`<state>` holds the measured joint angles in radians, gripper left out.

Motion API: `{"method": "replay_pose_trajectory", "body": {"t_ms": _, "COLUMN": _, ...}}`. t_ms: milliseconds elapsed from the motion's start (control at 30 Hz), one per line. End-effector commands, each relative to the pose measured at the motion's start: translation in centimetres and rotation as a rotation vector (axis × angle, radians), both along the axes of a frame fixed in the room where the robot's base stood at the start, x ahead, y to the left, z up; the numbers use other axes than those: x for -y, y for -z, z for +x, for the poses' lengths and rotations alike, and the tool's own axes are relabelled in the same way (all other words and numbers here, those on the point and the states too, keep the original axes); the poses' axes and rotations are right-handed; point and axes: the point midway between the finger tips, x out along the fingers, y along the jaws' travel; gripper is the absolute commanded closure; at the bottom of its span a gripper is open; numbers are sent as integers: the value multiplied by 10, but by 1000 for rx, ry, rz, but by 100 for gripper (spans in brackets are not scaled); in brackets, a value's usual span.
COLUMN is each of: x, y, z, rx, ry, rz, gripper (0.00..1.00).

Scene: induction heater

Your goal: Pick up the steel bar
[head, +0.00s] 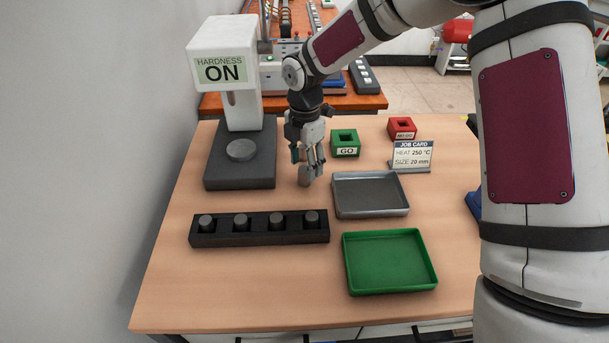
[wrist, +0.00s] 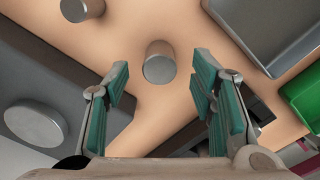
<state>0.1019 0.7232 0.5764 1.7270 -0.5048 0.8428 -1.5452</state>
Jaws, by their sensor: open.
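A short grey steel bar (wrist: 159,64) stands on the table, centred ahead of the gap between my fingertips in the wrist view. It also shows in the head view (head: 304,177), just below my fingers and partly covered by them. My gripper (head: 308,165) is open over the table, between the hardness tester and the grey tray. In the wrist view its green-padded fingers (wrist: 160,88) are spread wide, with nothing held. A second similar grey cylinder (wrist: 82,9) stands at the top left of the wrist view.
The hardness tester (head: 228,75) reads ON; its base carries a round disc. A black rack (head: 260,238) holding several cylinders lies in front. The grey tray (head: 402,209) and green tray (head: 428,287) are to the right. A green GO block (head: 345,141) and the job card (head: 413,155) stand behind.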

Motion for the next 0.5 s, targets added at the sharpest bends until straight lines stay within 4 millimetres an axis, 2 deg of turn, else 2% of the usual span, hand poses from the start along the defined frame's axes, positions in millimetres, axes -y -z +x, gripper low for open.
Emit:
{"method": "replay_pose_trajectory", "body": {"t_ms": 233, "x": -1, "y": 36, "z": -1, "rx": -3, "ry": 0, "rz": 0, "gripper": 49}}
{"method": "replay_pose_trajectory", "body": {"t_ms": 500, "x": 0, "y": 41, "z": 0, "rx": -1, "ry": 1, "rz": 1, "gripper": 49}}
